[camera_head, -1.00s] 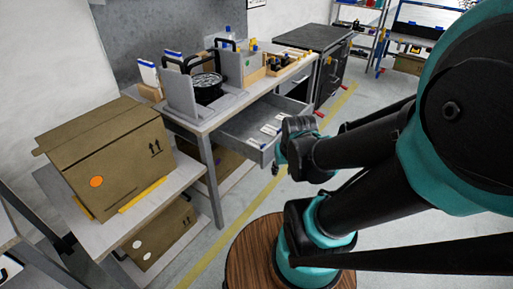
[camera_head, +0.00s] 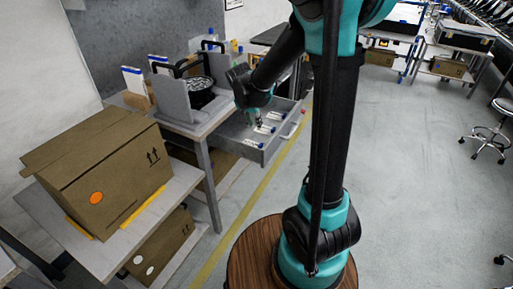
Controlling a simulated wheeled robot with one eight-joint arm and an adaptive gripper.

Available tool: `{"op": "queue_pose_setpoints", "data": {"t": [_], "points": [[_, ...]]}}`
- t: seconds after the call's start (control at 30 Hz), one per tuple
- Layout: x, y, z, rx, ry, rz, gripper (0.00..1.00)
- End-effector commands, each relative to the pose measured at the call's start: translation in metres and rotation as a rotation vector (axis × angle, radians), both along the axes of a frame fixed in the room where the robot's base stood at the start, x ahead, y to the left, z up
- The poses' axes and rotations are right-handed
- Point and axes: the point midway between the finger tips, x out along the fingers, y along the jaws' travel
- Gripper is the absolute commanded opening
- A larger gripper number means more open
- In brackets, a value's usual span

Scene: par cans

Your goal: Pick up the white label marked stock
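An open grey drawer (camera_head: 245,147) sticks out from under the workbench. Several small white labels lie in it, among them one near the front left (camera_head: 253,143), one in the middle (camera_head: 266,129) and one further right (camera_head: 277,116). Their print is too small to read, so I cannot tell which is marked stock. My gripper (camera_head: 257,120) hangs over the drawer, pointing down, near the labels. Its fingers are too small and partly hidden to show whether they are open or shut, and I see no label clearly held.
The workbench (camera_head: 203,126) beside the drawer carries a black pot-like lamp (camera_head: 200,95) in a grey stand. A cardboard box (camera_head: 105,175) sits on a lower table at left. The floor (camera_head: 420,180) to the right is open, with a stool (camera_head: 490,135).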

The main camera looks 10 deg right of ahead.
Motion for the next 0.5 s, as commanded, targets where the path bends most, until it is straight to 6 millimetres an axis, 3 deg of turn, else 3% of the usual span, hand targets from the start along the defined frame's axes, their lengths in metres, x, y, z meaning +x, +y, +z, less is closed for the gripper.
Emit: {"op": "queue_pose_setpoints", "data": {"t": [0.23, 0.5], "points": [[0.016, 0.005, -0.011, -0.004, -0.01, -0.036, 0.24], [0.029, -0.005, -0.051, -0.003, -0.009, -0.034, 0.24]]}}
